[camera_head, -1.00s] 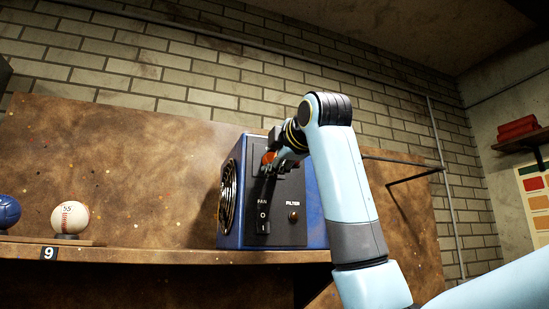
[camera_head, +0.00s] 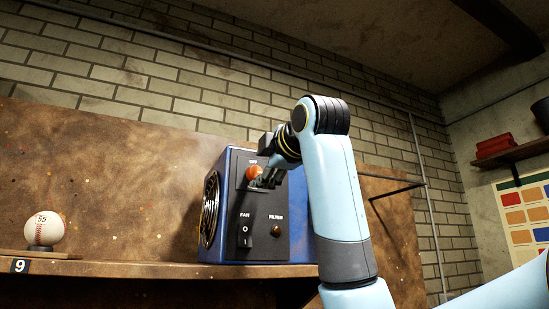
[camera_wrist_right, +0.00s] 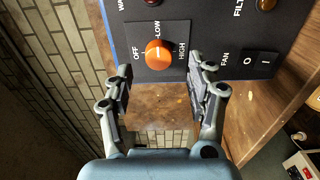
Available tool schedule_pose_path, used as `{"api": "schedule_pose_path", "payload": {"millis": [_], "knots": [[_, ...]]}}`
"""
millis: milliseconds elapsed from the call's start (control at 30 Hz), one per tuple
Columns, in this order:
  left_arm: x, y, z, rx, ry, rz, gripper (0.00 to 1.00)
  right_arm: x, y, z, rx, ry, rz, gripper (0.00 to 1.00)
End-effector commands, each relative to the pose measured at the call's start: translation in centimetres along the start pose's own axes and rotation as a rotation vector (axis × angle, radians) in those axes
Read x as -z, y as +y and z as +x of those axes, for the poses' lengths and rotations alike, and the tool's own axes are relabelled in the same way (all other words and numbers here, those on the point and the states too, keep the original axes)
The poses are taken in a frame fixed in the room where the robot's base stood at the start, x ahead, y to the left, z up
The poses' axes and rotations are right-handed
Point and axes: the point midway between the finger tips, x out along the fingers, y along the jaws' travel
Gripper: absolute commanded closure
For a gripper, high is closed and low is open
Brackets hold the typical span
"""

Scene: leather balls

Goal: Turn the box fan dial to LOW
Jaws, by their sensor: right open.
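The box fan (camera_head: 217,235) is a blue box with a round grille on its left side and a dark front panel. Its orange dial (camera_head: 254,173) sits high on the panel. In the right wrist view the dial (camera_wrist_right: 158,54) has OFF, LOW and HIGH around it; its pale mark is too small to read a setting surely. My right gripper (camera_head: 266,180) is at the panel, just right of and below the dial. In the wrist view the open fingers (camera_wrist_right: 163,80) stand either side of the dial, apart from it, with nothing held. My left gripper is not in view.
A wall bracket (camera_head: 398,190) is right of my arm.

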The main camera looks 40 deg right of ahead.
Motion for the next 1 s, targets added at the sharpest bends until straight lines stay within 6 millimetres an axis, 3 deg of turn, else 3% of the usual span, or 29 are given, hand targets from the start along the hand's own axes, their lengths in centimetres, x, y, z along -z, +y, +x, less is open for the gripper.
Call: {"api": "schedule_pose_path", "payload": {"millis": [200,400,1000], "knots": [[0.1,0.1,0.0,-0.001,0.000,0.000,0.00,0.0,0.1,-5.0,-0.004,0.001,0.000,0.43],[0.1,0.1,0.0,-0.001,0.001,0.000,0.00,0.0,0.0,-7.7,-0.001,0.001,0.000,0.43],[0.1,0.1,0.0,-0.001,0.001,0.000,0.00,0.0,-0.1,-8.3,0.001,0.001,0.000,0.43]]}}
